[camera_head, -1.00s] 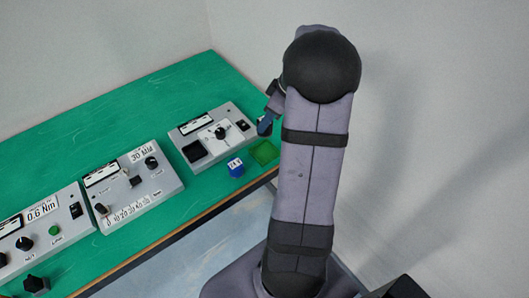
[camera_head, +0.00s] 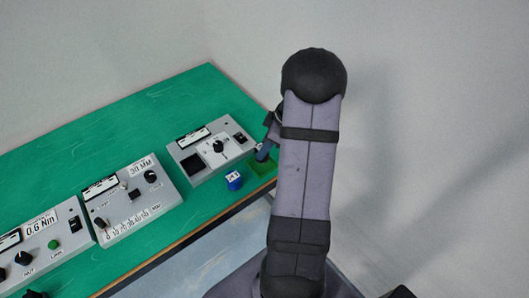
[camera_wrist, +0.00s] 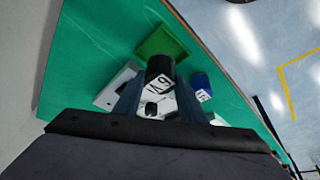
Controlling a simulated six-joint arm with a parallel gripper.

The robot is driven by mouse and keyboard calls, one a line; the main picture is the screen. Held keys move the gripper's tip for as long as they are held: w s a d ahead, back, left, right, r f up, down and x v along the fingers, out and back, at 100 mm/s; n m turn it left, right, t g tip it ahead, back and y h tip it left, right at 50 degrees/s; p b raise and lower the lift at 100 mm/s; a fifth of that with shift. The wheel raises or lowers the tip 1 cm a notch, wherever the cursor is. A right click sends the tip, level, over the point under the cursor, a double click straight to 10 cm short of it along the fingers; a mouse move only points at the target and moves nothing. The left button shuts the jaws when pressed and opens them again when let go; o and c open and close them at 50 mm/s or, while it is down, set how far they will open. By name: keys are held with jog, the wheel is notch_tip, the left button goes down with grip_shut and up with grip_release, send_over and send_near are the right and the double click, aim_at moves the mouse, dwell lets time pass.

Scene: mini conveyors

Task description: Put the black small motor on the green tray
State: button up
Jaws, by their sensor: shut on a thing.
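The black small motor (camera_wrist: 160,68), with a white label, is between the fingers of my gripper (camera_wrist: 158,95) in the wrist view. My gripper is shut on it. The green tray (camera_wrist: 165,42) lies just beyond the motor in that view. In the head view my gripper (camera_head: 262,152) is low over the green tray (camera_head: 264,170), which is partly covered by it and my arm. I cannot tell whether the motor touches the tray.
A blue motor (camera_head: 234,182) with a white label stands left of the tray, close by. A grey control box (camera_head: 212,155) is behind it, and more boxes (camera_head: 130,200) line the green table to the left. The table's front edge is near the tray.

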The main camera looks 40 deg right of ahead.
jog(key=shift+f+p, duration=0.45)
jog(key=shift+f, duration=1.35)
jog(key=shift+f+b, duration=0.2)
jog(key=shift+b, duration=0.1)
jog(key=o, duration=1.3)
jog(key=shift+r, duration=0.15)
jog(key=shift+s+d+r, duration=0.15)
jog(key=shift+r, duration=0.35)
jog(key=b+v, duration=0.1)
jog(key=v, duration=1)
jog(key=shift+b, duration=0.4)
